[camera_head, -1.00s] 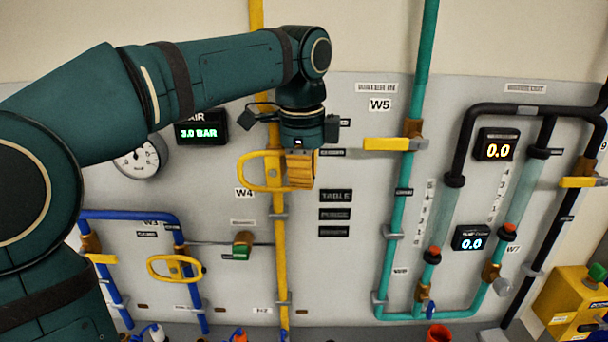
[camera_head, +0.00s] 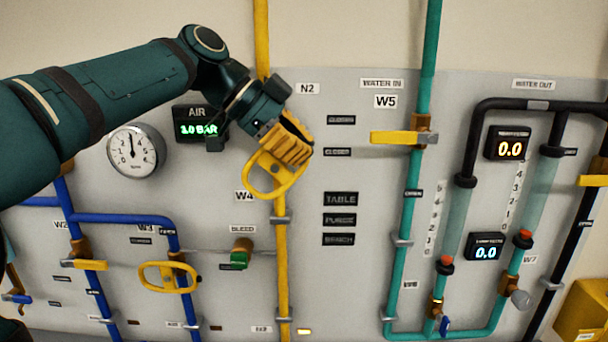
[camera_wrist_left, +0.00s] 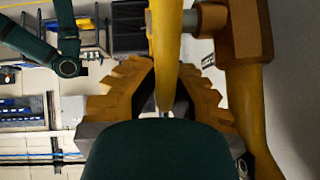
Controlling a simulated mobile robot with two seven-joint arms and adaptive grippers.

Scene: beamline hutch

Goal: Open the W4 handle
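The W4 handle (camera_head: 262,179) is a yellow loop on the yellow vertical pipe (camera_head: 281,255), right of the W4 label (camera_head: 244,196). It slants down and to the left from the pipe. My left gripper (camera_head: 291,146) reaches it from above, its ridged yellow fingers over the handle's upper part and hiding its pivot. In the left wrist view the handle's yellow bar (camera_wrist_left: 165,45) runs between the two fingertips (camera_wrist_left: 166,82), which appear closed against it. My right gripper is not in view.
The AIR display (camera_head: 196,126) and round gauge (camera_head: 135,151) sit left of the gripper. A green bleed valve (camera_head: 240,256) and the W3 loop handle (camera_head: 168,278) are below left. The W5 handle (camera_head: 392,138) is to the right. An amber light (camera_head: 304,331) glows below.

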